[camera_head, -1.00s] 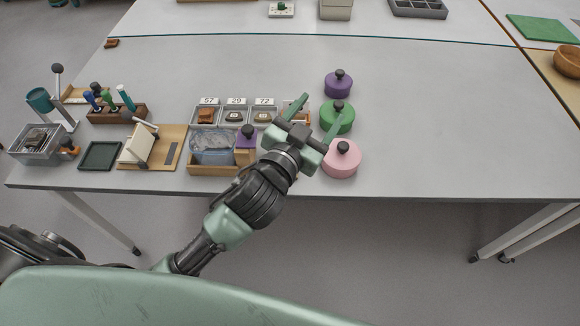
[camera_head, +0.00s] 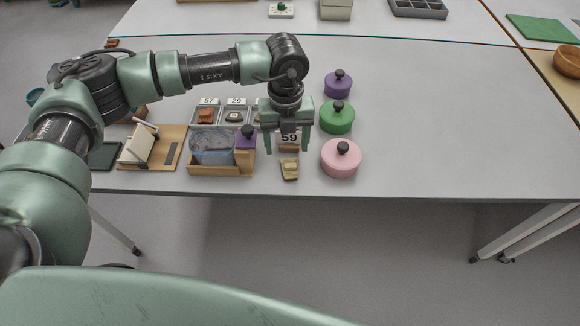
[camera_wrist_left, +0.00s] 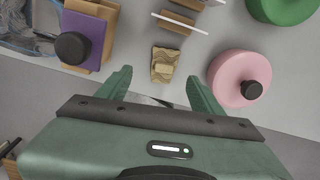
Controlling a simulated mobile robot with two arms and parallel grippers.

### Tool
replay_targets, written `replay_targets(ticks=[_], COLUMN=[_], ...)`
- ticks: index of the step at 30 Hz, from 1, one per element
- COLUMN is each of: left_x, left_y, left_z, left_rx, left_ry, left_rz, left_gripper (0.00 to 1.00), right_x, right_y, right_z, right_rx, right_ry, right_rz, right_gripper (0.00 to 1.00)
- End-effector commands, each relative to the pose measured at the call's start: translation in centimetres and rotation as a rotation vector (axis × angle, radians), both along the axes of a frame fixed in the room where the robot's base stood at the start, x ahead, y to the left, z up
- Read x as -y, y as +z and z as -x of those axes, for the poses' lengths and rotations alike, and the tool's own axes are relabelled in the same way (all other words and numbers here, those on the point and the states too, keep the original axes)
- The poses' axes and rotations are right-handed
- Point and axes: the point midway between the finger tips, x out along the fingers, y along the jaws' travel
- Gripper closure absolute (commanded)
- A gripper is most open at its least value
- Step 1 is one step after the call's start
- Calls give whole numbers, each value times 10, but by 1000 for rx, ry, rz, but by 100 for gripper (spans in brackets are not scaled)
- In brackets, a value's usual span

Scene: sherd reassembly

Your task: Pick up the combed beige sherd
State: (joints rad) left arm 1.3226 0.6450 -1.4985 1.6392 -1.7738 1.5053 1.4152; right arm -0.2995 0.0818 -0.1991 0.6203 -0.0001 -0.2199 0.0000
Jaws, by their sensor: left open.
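The combed beige sherd (camera_head: 289,169) lies on the grey table near its front edge, just in front of the number card 59 (camera_head: 289,138). It also shows in the left wrist view (camera_wrist_left: 163,65), with wavy combed lines on its face. My left gripper (camera_head: 288,150) is open and points down above the table, behind the sherd in the head view. In the left wrist view the sherd lies beyond the fingertips, roughly centred between them, and nothing is between the fingers. My right gripper is not in view.
A pink lidded pot (camera_head: 341,158), a green one (camera_head: 337,117) and a purple one (camera_head: 338,84) stand to the right. The table's right side is clear.

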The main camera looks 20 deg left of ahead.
Motion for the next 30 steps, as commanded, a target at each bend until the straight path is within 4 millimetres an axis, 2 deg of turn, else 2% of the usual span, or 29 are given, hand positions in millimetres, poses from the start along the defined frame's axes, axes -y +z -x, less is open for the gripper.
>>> replay_targets(ticks=[8,15,19,25,30], left_x=[2,8,8,8,8], left_y=[-30,-65,-73,-73,-73], left_z=[1,1,1,1,1], left_rx=[-2,-3,-1,-1,-1], left_ry=[0,-1,-2,-2,-2], left_rz=[-5,-3,-3,-2,-2], left_gripper=[34,34,34,34,81], right_x=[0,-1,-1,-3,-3], right_y=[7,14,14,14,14], right_z=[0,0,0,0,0], right_rx=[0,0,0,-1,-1], right_ry=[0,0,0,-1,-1], right_rz=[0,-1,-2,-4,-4], right_gripper=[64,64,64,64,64])
